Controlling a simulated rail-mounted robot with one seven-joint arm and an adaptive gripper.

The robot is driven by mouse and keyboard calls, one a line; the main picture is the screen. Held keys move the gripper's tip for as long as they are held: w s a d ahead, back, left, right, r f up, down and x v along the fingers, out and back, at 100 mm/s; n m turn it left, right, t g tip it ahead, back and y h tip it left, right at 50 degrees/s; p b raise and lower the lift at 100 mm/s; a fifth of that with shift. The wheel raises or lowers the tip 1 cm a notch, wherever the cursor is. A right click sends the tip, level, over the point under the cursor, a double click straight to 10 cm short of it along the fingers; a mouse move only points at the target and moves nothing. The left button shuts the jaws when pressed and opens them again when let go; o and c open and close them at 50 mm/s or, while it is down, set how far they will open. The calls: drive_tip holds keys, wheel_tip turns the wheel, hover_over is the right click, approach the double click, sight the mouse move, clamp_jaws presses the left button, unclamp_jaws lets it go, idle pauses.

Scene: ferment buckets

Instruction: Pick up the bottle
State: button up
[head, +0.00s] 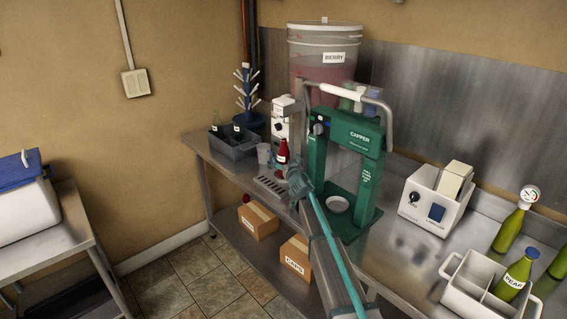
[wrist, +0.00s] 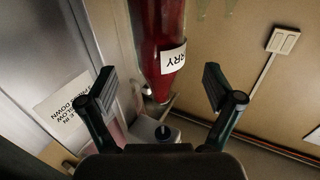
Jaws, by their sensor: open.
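A red bottle (head: 282,151) with a white label stands upright at the filler, by its slotted drip tray (head: 272,187). In the wrist view the bottle (wrist: 168,25) looks upside down, with a label ending in "RRY". My gripper (head: 297,180) is just in front of the bottle and hides part of its lower body. In the wrist view my gripper (wrist: 160,88) is open, with its fingers apart and the bottle seen through the gap between them. I cannot tell how far the bottle lies beyond the fingertips. Nothing is held.
The green capper (head: 345,160) stands right of my gripper. A clear cup (head: 264,153) and a grey crate of bottles (head: 236,143) are at the left. The BERRY bucket (head: 322,50) is behind. A white machine (head: 433,200) and a white crate (head: 470,283) are at the right.

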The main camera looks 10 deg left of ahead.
drive_tip(key=x, duration=0.5)
clamp_jaws()
idle(0.5)
